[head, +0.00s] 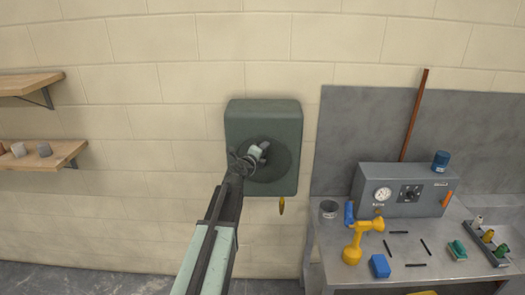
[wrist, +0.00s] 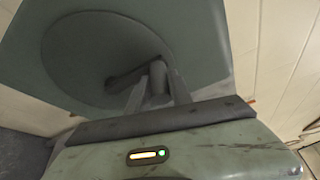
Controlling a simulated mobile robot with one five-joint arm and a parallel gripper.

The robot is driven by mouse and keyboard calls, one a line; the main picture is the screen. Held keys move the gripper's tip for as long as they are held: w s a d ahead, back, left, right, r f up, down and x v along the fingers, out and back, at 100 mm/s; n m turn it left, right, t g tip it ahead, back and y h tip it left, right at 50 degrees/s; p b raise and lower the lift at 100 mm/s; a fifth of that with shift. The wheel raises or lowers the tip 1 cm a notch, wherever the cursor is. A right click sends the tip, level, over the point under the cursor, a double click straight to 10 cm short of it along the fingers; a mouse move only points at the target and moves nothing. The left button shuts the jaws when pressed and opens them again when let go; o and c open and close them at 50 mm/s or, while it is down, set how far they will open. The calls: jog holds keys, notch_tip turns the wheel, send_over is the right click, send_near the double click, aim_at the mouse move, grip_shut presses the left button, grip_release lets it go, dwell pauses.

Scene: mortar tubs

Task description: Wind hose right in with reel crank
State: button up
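The hose reel (head: 263,118) is a grey-green box on the block wall, with a dark round disc on its front. The disc (wrist: 75,55) also fills much of the upper wrist view. The reel crank (wrist: 122,80) is a dark arm on the disc, and its grip (wrist: 157,78) sits between my two fingers. My gripper (head: 255,155) is at the disc, and in the wrist view (wrist: 156,92) its fingers close on the crank grip from both sides. A short yellow hose end (head: 282,205) hangs just under the box. Any hose inside is hidden.
A grey workbench (head: 335,262) stands to the right, with a gauge box (head: 405,190), a yellow drill-like tool (head: 360,240), a blue block (head: 380,266) and small parts. Wooden shelves (head: 40,152) hang at the left. The wall around the reel is clear.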

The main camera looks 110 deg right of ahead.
jog(key=shift+o, duration=1.2)
jog(key=shift+s+a, duration=0.1)
jog(key=v, duration=0.7)
jog(key=shift+w+a+p, duration=0.2)
jog(key=shift+w+p, duration=0.15)
jog(key=shift+p, duration=0.1)
